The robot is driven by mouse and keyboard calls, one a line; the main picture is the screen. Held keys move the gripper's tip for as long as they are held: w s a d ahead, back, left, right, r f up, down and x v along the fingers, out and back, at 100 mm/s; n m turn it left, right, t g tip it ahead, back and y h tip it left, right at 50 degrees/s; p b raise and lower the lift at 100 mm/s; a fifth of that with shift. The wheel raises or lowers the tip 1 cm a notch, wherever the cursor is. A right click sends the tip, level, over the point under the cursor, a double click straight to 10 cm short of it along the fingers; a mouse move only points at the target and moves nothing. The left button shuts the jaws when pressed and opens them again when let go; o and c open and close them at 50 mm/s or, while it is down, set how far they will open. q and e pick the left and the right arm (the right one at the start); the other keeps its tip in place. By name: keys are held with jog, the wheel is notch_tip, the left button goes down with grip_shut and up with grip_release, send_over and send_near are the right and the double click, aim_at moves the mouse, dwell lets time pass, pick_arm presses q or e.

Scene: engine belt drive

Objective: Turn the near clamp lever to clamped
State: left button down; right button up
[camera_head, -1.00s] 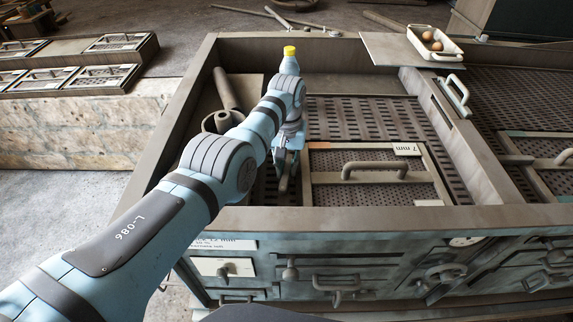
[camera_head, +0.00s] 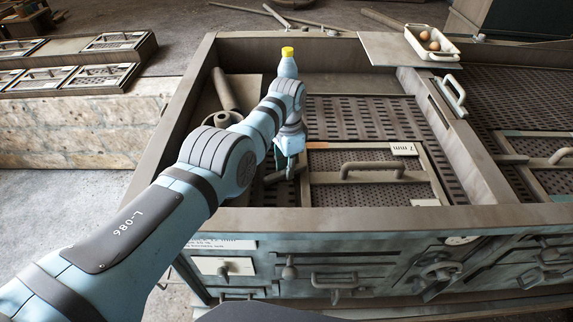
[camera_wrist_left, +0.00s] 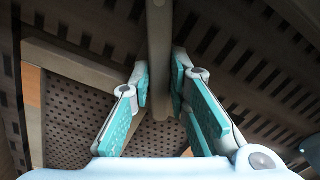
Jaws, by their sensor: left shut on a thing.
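The near clamp lever shows as a dark bar (camera_head: 273,179) low in the box, beside the left edge of the panel marked 7 mm. In the left wrist view the grey bar (camera_wrist_left: 159,60) runs between my fingers. My left gripper (camera_head: 290,166) points down onto the lever and is shut on it, with teal finger pads (camera_wrist_left: 160,88) on both sides. The gripper body hides the lever's far end and its pivot in the head view. My right gripper is not in view.
The 7 mm panel with its handle (camera_head: 372,168) lies right of the gripper. The box's front rim (camera_head: 350,218) is near.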

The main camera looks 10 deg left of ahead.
pick_arm(q)
jog(key=m+p, duration=0.1)
jog(key=m, duration=0.4)
jog(key=shift+d, duration=0.1)
dwell(0.4)
jog(key=shift+s, duration=0.1)
jog(key=c, duration=1.5)
grip_release()
notch_tip(320, 180, up, 12)
